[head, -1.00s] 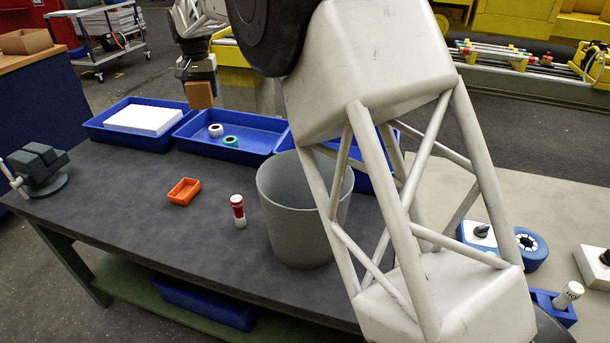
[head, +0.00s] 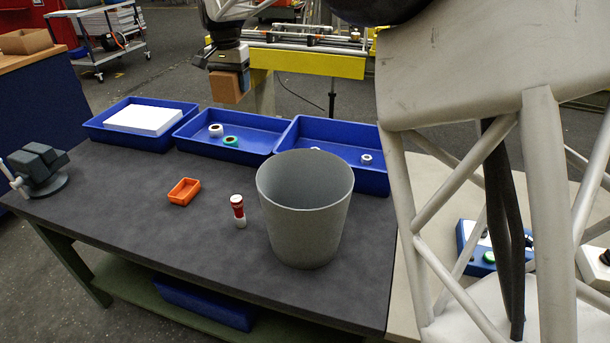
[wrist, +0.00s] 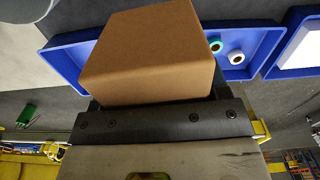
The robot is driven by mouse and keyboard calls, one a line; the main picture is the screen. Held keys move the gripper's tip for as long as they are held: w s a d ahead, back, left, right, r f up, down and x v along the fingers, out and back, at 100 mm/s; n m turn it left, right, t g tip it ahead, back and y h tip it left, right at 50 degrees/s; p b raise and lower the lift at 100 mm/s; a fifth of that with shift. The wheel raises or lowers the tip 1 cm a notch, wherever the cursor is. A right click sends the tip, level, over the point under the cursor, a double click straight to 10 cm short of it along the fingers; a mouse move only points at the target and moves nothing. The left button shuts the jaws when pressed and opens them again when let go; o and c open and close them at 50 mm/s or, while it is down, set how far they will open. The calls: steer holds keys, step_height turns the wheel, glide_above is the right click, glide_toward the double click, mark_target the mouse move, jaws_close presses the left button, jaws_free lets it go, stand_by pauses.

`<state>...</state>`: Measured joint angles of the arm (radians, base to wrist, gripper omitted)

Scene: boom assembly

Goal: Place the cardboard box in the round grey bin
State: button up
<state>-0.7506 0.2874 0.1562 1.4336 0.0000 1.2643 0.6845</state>
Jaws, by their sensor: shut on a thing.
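The cardboard box (head: 228,87) is a small brown cube held at the end of my gripper (head: 228,70). In the wrist view the box (wrist: 147,55) fills the space at the jaws, and my gripper (wrist: 160,106) is shut on it; the fingertips are mostly hidden by the box. The round grey bin (head: 305,225) stands upright on the dark table, and its visible inside looks empty. My gripper and the box are up in the air above and behind the blue trays, to the left of and farther back than the bin.
Blue trays (head: 262,153) line the table's back edge, holding tape rolls and a white block (head: 144,119). A red and white bottle (head: 238,210) stands left of the bin, with an orange tray (head: 184,191) farther left. A vise (head: 38,168) sits at the far left.

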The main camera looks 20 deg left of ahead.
steer(key=s+d+f+m, duration=0.1)
steer(key=s+d+m, duration=0.5)
steer(key=d, duration=0.8)
steer(key=s+d+f+m, duration=0.1)
steer(key=s+d+m, duration=0.45)
steer(key=d, duration=0.75)
steer(key=shift+n, duration=0.85)
steer(key=shift+s+f, duration=0.25)
steer(key=shift+f, duration=0.55)
steer(key=shift+s+f, duration=0.2)
steer(key=shift+f, duration=0.55)
steer(key=shift+s+f, duration=0.25)
steer(key=shift+f, duration=0.55)
step_height(320, 180, down, 24)
steer(key=shift+r, duration=0.1)
steer(key=shift+f, duration=2.1)
steer(key=shift+f, duration=0.15)
